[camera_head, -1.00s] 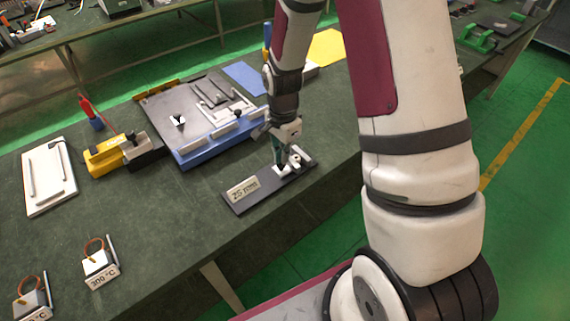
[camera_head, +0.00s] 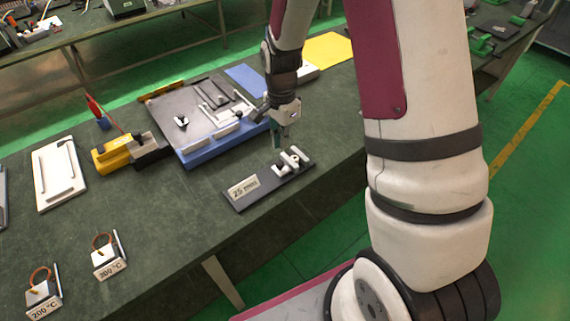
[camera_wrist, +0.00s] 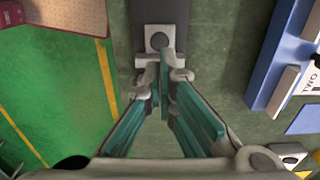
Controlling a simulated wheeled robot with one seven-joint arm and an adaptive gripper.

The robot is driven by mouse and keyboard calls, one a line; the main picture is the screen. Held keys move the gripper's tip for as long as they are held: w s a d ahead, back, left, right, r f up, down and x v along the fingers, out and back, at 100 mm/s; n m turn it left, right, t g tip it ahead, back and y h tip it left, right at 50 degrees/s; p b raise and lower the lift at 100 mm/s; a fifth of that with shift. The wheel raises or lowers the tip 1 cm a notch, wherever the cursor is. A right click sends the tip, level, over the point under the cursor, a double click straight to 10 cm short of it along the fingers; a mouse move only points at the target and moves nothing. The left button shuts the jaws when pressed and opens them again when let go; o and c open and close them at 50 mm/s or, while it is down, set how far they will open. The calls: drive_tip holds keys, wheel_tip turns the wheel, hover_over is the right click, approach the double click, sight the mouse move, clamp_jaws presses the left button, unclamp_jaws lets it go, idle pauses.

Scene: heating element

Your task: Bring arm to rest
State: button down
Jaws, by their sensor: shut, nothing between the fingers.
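My gripper (camera_head: 278,142) is raised over the dark "25 mm" plate (camera_head: 265,194), above its far right end. In the wrist view my gripper (camera_wrist: 162,75) shows its teal fingers meeting at the tips, shut and empty. The plate carries white fittings (camera_head: 292,161) at its right end. In the wrist view a white block with a round dark hole (camera_wrist: 158,38) shows just beyond the fingertips, apparently below them. My upper arm covers the right part of the head view.
A blue-edged board (camera_head: 222,143) lies close behind the gripper. A yellow tool (camera_head: 113,153), a white panel (camera_head: 58,175) and heating elements marked 200 °C (camera_head: 43,290) and 300 °C (camera_head: 108,258) are to the left. The table's front is mostly clear.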

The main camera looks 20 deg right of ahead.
drive_tip(key=shift+r, duration=0.4)
drive_tip(key=s+a+r+n+t, duration=0.1)
drive_tip(key=s+r+n, duration=0.3)
drive_tip(key=r, duration=0.6)
drive_tip(key=s+a+r+n+t, duration=0.1)
drive_tip(key=s+r+n+t, duration=0.2)
drive_tip(key=r, duration=0.6)
drive_tip(key=s+a+r+n, duration=0.1)
drive_tip(key=s+r+n, duration=0.3)
drive_tip(key=s, duration=0.3)
drive_tip(key=s+a+r+n+t, duration=0.1)
drive_tip(key=s+r+n, duration=0.3)
drive_tip(key=s, duration=0.4)
drive_tip(key=shift+s+r+t, duration=0.2)
drive_tip(key=shift+r+t, duration=0.1)
drive_tip(key=shift+r, duration=0.05)
